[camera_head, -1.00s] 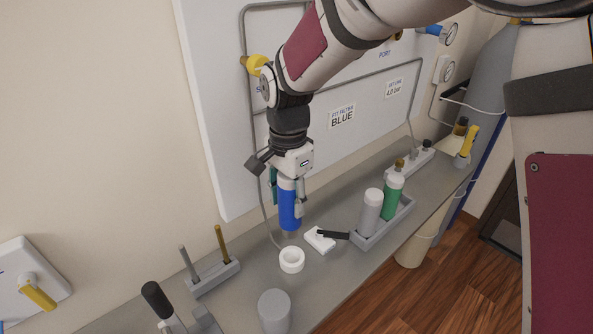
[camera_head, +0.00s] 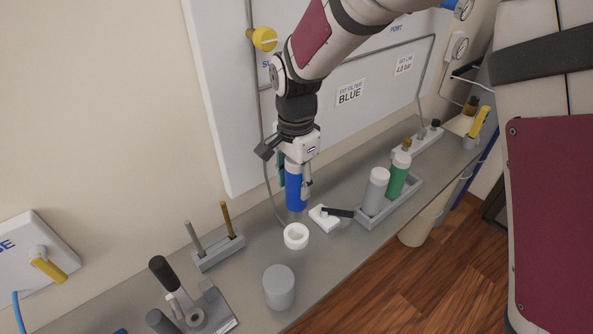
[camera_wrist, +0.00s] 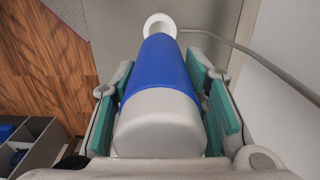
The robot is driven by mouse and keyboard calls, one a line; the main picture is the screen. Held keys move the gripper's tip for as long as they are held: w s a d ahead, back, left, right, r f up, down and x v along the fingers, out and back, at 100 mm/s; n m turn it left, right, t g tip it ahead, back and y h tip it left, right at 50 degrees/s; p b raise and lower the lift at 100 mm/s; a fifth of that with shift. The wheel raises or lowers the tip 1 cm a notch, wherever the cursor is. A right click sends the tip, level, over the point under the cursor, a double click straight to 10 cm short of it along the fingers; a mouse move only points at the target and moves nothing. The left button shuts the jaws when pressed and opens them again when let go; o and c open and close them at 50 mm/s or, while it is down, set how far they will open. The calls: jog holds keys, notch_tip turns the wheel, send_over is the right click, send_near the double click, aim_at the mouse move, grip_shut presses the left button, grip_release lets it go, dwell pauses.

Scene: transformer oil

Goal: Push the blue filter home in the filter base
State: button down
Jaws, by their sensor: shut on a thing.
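My gripper (camera_head: 298,180) is shut on the blue filter (camera_head: 295,192), a cylinder with a pale cap and a clear or grey lower end. It holds the filter roughly upright. In the wrist view, the gripper's green pads (camera_wrist: 163,88) flank the filter (camera_wrist: 158,75). A white ring-shaped socket (camera_head: 296,243), which looks like the filter base, stands on the bench just below the filter's lower end. The socket also shows beyond the filter's far end in the wrist view (camera_wrist: 159,19). The filter appears to be above the socket, but I cannot tell whether they touch.
A white block with a black handle (camera_head: 323,218) lies right of the socket. A grey tray (camera_head: 371,222) holds grey (camera_head: 375,193) and green (camera_head: 397,178) cylinders. A grey cup (camera_head: 279,288) stands in front. A rack with two rods (camera_head: 218,253) is left. The panel wall is behind.

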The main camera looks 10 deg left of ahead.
aim_at(296, 214)
jog(key=shift+f, duration=3.5)
jog(key=shift+p, duration=0.5)
jog(key=shift+f, duration=2.1)
jog(key=c, duration=0.9)
grip_release()
jog(key=shift+o, duration=0.2)
notch_tip(296, 214, up, 12)
